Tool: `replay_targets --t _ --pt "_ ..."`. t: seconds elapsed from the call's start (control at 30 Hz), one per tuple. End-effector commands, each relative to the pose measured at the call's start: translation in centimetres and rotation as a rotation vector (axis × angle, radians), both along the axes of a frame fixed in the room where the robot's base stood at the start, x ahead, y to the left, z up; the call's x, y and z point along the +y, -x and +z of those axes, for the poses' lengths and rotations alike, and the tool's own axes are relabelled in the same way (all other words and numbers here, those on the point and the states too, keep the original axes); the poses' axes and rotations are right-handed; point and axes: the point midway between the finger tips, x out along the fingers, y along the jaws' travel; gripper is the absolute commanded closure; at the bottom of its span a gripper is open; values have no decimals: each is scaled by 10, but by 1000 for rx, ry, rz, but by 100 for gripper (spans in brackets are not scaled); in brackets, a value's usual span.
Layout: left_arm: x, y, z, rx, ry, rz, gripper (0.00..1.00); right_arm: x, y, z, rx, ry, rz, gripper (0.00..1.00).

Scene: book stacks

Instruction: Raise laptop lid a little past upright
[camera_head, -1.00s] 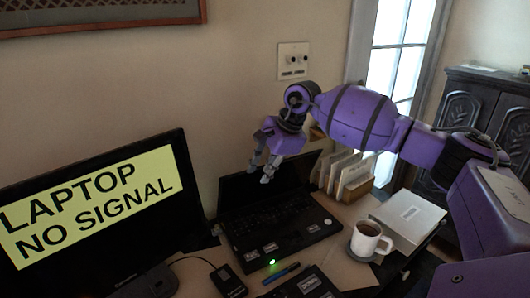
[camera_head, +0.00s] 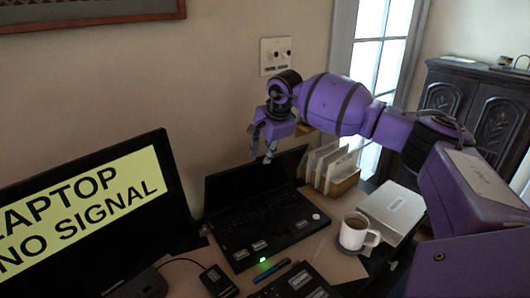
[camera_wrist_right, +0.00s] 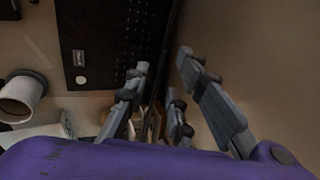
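The black laptop (camera_head: 262,222) sits open on the desk with its keyboard showing. Its dark lid (camera_head: 235,187) stands up at the back, near the wall; its exact angle is hard to tell. My right gripper (camera_head: 263,150) points down at the lid's top edge. In the right wrist view its fingers (camera_wrist_right: 165,75) are apart, and the lid, seen nearly edge-on, lies between or just beyond them. I cannot tell whether a finger touches it. The keyboard (camera_wrist_right: 100,40) shows left of the lid there. My left gripper is not in view.
A monitor (camera_head: 80,225) reading "LAPTOP NO SIGNAL" stands left of the laptop. A file holder (camera_head: 345,183), a white box (camera_head: 392,210) and a coffee mug (camera_head: 355,232) are on the right. A blue pen (camera_head: 272,271) lies in front. The wall is close behind.

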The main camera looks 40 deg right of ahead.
Motion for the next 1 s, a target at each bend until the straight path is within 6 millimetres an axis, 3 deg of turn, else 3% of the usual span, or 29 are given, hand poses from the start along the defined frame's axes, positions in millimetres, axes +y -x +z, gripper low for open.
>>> replay_targets --t 0.13,0.3,0.77,1.0 --pt "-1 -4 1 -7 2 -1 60 0 0 0 0 0 0 77" --pt "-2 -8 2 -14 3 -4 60 0 0 0 0 0 0 100" --pt "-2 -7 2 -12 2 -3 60 0 -1 1 -1 -1 0 100" --pt "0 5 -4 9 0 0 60 0 -14 8 -5 -2 0 100"
